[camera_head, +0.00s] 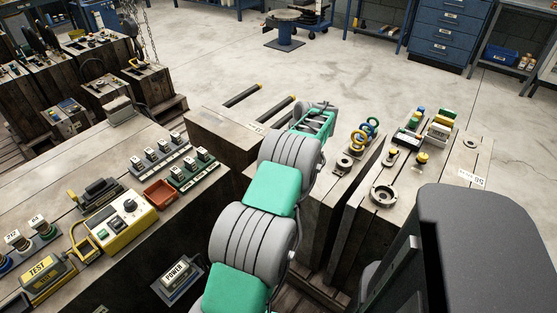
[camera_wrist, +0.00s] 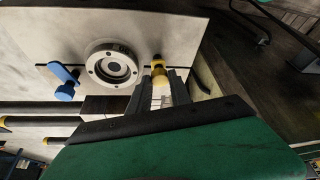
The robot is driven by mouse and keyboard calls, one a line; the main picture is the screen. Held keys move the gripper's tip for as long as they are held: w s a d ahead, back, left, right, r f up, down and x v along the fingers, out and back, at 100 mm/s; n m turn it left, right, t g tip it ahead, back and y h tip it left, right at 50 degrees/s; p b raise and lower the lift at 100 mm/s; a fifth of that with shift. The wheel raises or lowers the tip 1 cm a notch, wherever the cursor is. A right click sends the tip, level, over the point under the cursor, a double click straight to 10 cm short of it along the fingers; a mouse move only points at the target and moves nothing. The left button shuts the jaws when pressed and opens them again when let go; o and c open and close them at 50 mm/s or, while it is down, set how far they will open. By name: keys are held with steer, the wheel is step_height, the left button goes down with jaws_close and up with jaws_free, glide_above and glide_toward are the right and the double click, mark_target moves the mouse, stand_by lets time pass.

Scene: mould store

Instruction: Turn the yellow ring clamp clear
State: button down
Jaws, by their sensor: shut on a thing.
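In the wrist view, a small yellow clamp (camera_wrist: 158,69) sits beside a round grey locating ring (camera_wrist: 112,65) on a pale steel mould top. The ring has a dark centre hole and small bolt holes. My gripper (camera_wrist: 160,84) is shut on the yellow clamp, with its fingers on either side. The fingers hide the clamp's lower part, so I cannot tell whether it overlaps the ring. A blue clamp (camera_wrist: 66,85) stands on the opposite side of the ring. In the head view my arm hides the ring and the clamp.
In the head view, the mould block (camera_head: 215,122) carries two dark bars with yellow ends (camera_head: 243,95). A bench with a yellow control box (camera_head: 122,218) stands left. Open floor lies behind.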

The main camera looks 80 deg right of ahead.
stand_by(0.4)
steer(key=c, duration=1.2)
jaws_free()
steer(key=p+v, duration=0.2)
steer(key=v, duration=0.5)
steer(key=shift+s+r, duration=0.2)
steer(key=shift+r, duration=0.2)
